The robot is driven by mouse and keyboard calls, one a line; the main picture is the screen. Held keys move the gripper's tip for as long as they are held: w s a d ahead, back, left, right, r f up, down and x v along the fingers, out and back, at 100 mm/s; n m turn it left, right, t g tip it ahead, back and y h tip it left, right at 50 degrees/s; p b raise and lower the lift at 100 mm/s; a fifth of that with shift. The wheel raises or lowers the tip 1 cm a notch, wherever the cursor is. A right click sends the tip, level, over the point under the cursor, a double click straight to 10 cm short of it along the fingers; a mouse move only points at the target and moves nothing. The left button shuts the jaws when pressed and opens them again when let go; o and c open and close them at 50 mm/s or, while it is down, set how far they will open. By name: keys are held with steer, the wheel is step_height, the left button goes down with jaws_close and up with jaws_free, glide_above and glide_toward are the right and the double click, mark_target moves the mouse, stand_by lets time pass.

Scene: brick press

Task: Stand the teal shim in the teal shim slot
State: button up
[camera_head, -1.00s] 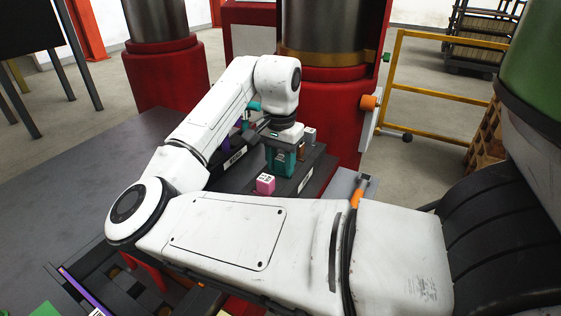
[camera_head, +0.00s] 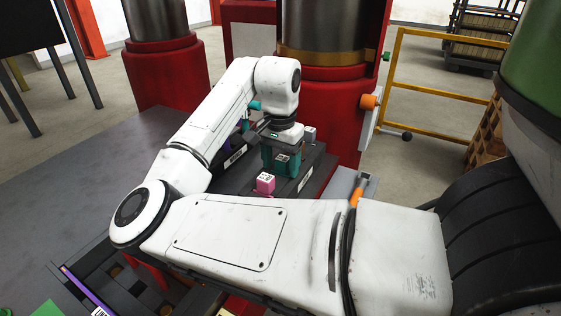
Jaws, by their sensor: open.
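My gripper (camera_head: 281,168) is at the end of the white arm, pointing down over the dark fixture (camera_head: 235,181) in the middle of the view. It is open. Teal surfaces of what looks like the teal shim (camera_head: 268,160) show directly under the gripper's wrist, upright, with a small dark labelled patch between them. I cannot tell shim from fingers clearly here, nor whether they touch. The teal shim slot is not clearly visible; the gripper and the teal part cover that spot.
A pink labelled block (camera_head: 265,184) stands just in front of my gripper. A grey block (camera_head: 309,134) stands close behind to the right. A red press column (camera_head: 325,95) rises behind. The grey table (camera_head: 90,185) at left is clear.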

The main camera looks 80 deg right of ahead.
step_height(320, 180, up, 18)
steer(key=p, duration=0.8)
stand_by(0.8)
steer(key=shift+a+f, duration=0.1)
steer(key=shift+f, duration=0.05)
stand_by(0.6)
